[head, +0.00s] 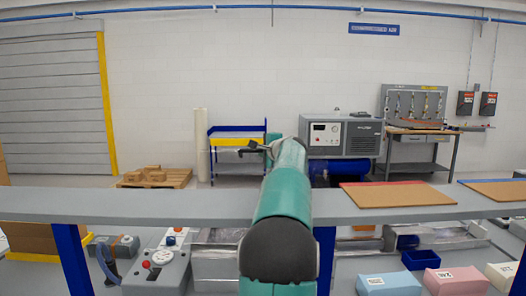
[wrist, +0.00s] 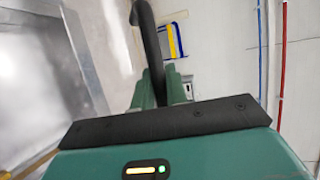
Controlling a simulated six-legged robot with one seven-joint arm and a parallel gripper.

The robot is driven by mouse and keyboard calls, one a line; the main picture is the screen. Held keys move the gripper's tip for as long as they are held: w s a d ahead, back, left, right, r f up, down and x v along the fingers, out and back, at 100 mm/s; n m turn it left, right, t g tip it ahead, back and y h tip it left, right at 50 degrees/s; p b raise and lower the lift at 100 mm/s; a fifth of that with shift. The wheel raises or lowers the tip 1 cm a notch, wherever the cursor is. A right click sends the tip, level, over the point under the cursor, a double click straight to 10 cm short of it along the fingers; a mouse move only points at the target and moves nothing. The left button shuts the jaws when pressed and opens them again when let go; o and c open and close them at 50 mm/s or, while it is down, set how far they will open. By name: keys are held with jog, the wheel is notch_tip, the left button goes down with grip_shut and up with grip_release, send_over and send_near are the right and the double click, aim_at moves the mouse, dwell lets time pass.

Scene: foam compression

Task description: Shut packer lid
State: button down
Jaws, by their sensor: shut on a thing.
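In the wrist view my gripper (wrist: 161,85) has its two green fingers closed around a dark curved bar (wrist: 150,45), which looks like a handle and rises past the fingertips. A large shiny grey panel (wrist: 45,75) fills the left of the wrist view; I cannot tell whether it is the packer lid. In the head view my teal arm reaches forward over the grey shelf, with the gripper (head: 257,148) small at its far end. Metal box-like parts (head: 215,262) lie under the shelf, partly hidden by my arm, so the lid's state is unclear.
The grey shelf (head: 130,205) crosses the head view on blue posts. Brown boards (head: 395,194) lie on its right. Below are a control box (head: 158,272) with a gauge, a blue bin (head: 421,260), and a pink block (head: 455,282). A grey machine (head: 342,138) stands behind.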

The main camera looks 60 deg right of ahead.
jog(key=shift+s, duration=0.15)
jog(key=c, duration=1.4)
grip_release()
jog(key=v, duration=1.3)
jog(key=shift+s+a, duration=0.2)
jog(key=shift+a, duration=0.1)
jog(key=shift+r, duration=0.1)
